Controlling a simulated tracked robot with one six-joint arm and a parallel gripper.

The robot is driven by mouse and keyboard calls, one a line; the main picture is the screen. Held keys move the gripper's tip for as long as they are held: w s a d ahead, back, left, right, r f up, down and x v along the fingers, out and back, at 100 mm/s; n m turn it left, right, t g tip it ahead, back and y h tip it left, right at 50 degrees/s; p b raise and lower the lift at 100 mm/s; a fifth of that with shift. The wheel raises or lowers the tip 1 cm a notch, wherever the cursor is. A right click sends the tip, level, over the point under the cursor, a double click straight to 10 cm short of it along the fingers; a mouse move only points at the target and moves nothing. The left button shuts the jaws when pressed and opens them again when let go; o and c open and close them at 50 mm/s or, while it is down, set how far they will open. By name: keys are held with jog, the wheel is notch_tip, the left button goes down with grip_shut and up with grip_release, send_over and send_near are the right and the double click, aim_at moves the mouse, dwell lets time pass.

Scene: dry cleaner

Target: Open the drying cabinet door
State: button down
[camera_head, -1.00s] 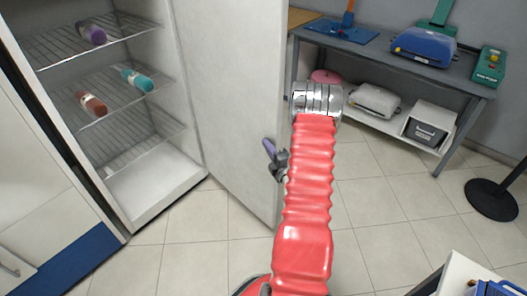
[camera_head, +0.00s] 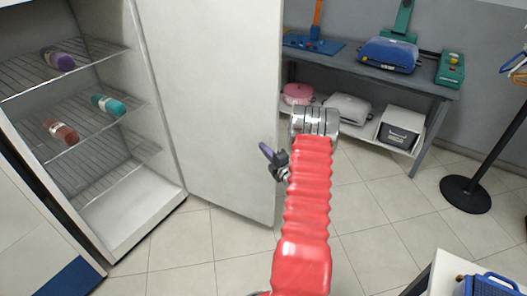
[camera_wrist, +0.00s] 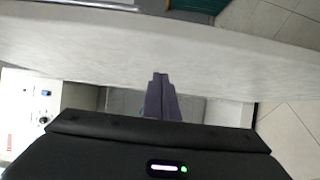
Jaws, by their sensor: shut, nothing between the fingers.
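The drying cabinet (camera_head: 150,205) stands at the left in the head view with its interior exposed. Its pale door (camera_head: 210,100) is swung wide open to the right of the shelves. My gripper (camera_head: 266,150) shows small, with purple fingers, overlapping the door face near its free edge. In the wrist view, my shut, empty fingers (camera_wrist: 160,98) point at a pale slab (camera_wrist: 160,50), which looks like the door. I cannot tell whether they touch it. No door handle is visible.
Purple (camera_head: 58,59), teal (camera_head: 108,105) and red-brown (camera_head: 61,131) bottles lie on the cabinet's wire shelves. A grey workbench (camera_head: 430,86) with machines stands behind, right of the door. A black stand base (camera_head: 466,194) and a white table (camera_head: 440,275) are at the right. Tiled floor (camera_head: 370,215) between is clear.

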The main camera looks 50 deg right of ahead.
jog(key=shift+a, duration=0.1)
jog(key=v, duration=1.1)
jog(key=shift+s, duration=0.3)
jog(key=shift+a, duration=0.1)
dwell(0.4)
